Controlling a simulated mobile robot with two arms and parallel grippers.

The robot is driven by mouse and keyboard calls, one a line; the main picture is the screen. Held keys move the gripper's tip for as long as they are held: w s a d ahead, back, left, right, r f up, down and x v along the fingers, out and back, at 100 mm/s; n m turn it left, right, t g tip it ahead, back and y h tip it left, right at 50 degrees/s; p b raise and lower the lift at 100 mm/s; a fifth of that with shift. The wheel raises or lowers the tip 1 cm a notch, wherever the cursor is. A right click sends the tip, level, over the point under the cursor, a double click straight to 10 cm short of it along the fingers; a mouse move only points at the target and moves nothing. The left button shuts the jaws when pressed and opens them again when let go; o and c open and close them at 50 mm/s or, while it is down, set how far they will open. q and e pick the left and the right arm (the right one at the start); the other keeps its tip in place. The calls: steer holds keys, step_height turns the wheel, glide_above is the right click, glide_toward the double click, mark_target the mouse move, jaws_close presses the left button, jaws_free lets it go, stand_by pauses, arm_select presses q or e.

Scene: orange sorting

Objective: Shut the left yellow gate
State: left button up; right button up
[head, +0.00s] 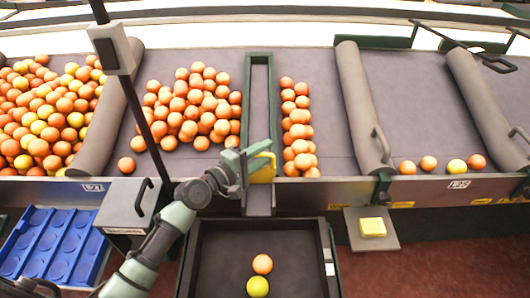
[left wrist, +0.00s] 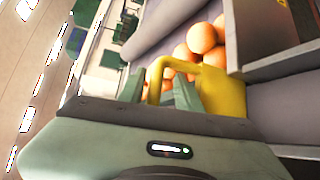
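The left yellow gate (head: 263,173) stands at the front end of the narrow green-framed lane, with a yellow loop handle on top. In the left wrist view the yellow gate (left wrist: 224,92) is a plate right of the fingers, and its handle bends over between them. My left gripper (head: 246,164) is at the handle in the head view. In the left wrist view its fingers (left wrist: 160,92) are apart, one on each side of the handle, with a gap showing. Whether either finger touches it is unclear. My right gripper is not in view.
The green-framed lane (head: 260,62) is empty behind the gate. Oranges lie on both sides of it. A dark tray (head: 217,255) below holds an orange and a yellow fruit. A blue tray (head: 50,245) is lower left. A yellow block (head: 372,227) sits on a plate to the right.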

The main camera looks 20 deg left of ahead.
arm_select(q)
steer(key=b+v, duration=0.1)
steer(key=v, duration=0.6)
steer(key=shift+s+a, duration=0.1)
steer(key=shift+a, duration=0.05)
